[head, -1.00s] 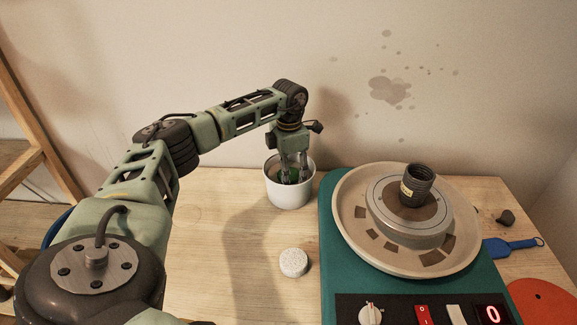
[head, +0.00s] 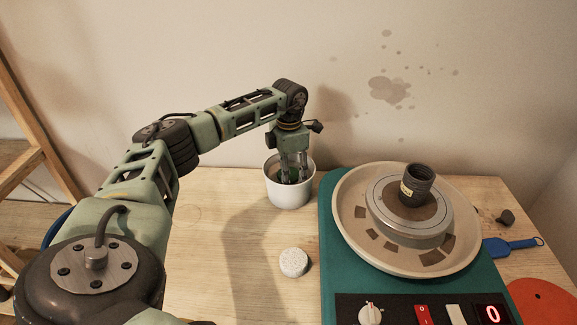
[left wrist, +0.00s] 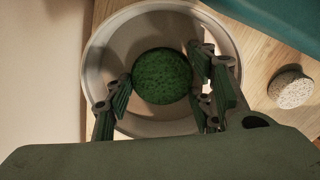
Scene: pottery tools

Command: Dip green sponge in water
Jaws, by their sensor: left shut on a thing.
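The green sponge (left wrist: 162,77) is a round, dark green, porous piece. It sits between the fingers of my left gripper (left wrist: 160,88), which is shut on it, inside the white pot (left wrist: 232,42). In the head view my left gripper (head: 291,170) points straight down into the same pot (head: 291,194), with its fingertips below the rim. The sponge is mostly hidden there by the fingers and the pot wall. I cannot make out the water surface clearly. My right gripper is not in view.
A speckled pale round sponge (head: 293,262) lies on the wooden table (head: 205,225) in front of the pot. A pottery wheel (head: 352,240) with a small dark ribbed pot (head: 417,186) stands right. A blue tool (head: 510,246) and an orange disc (head: 545,303) lie farther right.

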